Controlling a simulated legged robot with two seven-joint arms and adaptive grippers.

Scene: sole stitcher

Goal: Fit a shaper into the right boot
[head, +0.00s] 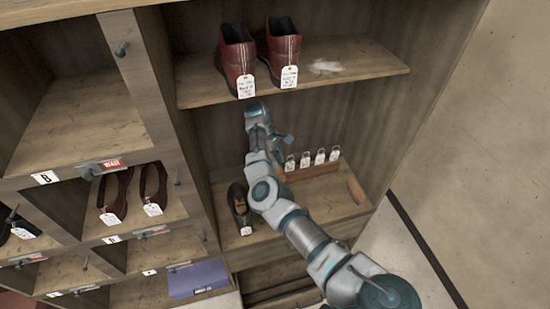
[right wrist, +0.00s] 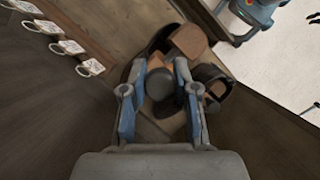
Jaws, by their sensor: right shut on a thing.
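My right gripper (right wrist: 159,72) has its two blue-padded fingers closed on a dark grey round knob (right wrist: 160,85), which appears to be the end of a shaper; the rest of it is hard to make out. Just beyond the fingers in the right wrist view are two dark openings that look like boots. A brown wooden block (right wrist: 190,40) shows at the upper one, and the other boot (right wrist: 214,80) is to its right. In the head view one dark boot (head: 239,205) with a tag stands on the lower shelf, left of my arm. The arm hides the fingertips there. My left gripper is out of view.
Several white tags (head: 320,157) hang along a wooden rack (head: 310,171) at the back of the lower shelf. Red boots (head: 237,60) stand on the shelf above. Cubbies with other shoes are at left. A divider and a wall bound the right side.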

